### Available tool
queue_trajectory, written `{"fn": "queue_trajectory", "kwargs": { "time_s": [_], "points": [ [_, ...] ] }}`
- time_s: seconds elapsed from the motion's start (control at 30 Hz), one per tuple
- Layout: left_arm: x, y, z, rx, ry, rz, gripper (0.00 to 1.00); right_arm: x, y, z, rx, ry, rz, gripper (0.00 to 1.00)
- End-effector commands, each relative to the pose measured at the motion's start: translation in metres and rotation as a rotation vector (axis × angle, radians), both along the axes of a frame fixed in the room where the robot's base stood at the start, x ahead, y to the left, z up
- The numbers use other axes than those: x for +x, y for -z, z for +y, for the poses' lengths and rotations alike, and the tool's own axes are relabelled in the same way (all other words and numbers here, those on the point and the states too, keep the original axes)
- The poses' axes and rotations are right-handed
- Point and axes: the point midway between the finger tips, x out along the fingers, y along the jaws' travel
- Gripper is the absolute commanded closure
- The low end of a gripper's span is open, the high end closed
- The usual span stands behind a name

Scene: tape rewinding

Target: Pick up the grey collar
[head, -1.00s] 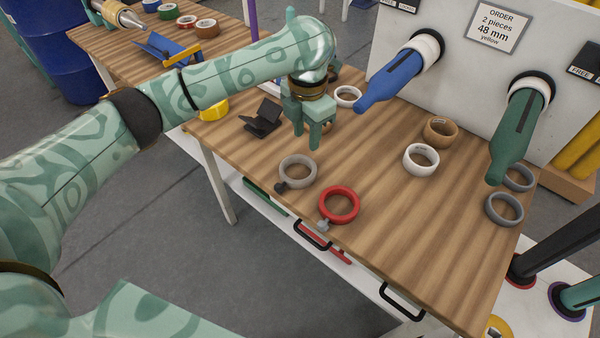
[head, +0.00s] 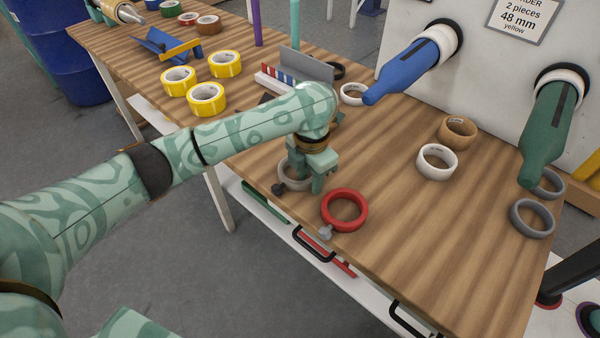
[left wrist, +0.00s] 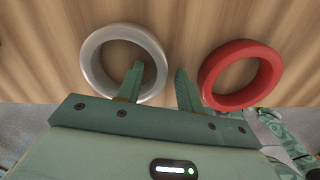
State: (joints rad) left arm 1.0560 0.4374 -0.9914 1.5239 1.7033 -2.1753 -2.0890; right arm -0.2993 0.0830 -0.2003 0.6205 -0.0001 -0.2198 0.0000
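The grey collar (head: 283,178), a ring with a dark knob (head: 278,189), lies flat near the table's front edge. My left gripper (head: 308,178) points down over its right side and partly hides it. In the left wrist view my left gripper (left wrist: 160,78) is open and empty. Its left finger overlaps the opening of the grey collar (left wrist: 88,65); its right finger is outside the band, between it and the red collar (left wrist: 235,102). I cannot tell how far the fingertips are above the table.
The red collar (head: 330,222) lies close by on the right. A white ring (head: 437,175), a tan ring (head: 472,135) and grey rings (head: 515,222) lie farther right. Yellow tape rolls (head: 208,113) stand behind my left arm. Blue (head: 410,72) and green (head: 545,130) spindles overhang the table.

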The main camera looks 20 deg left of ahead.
Motion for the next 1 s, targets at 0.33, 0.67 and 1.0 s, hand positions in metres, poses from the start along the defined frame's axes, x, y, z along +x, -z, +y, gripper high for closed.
{"fn": "queue_trajectory", "kwargs": {
  "time_s": [0.33,0.67,1.0],
  "points": [
    [0.0,-0.003,0.0,-0.001,0.0,-0.002,1.0,0.0,-0.002,0.0,0.0,0.001,-0.001,1.0],
    [0.0,-0.01,0.0,0.0,0.0,-0.004,1.0,0.002,-0.006,0.004,0.005,0.003,-0.005,1.0],
    [-0.026,-0.078,0.001,0.0,0.003,-0.012,1.0,0.02,-0.054,0.004,0.005,0.003,-0.049,1.0]
  ]
}}
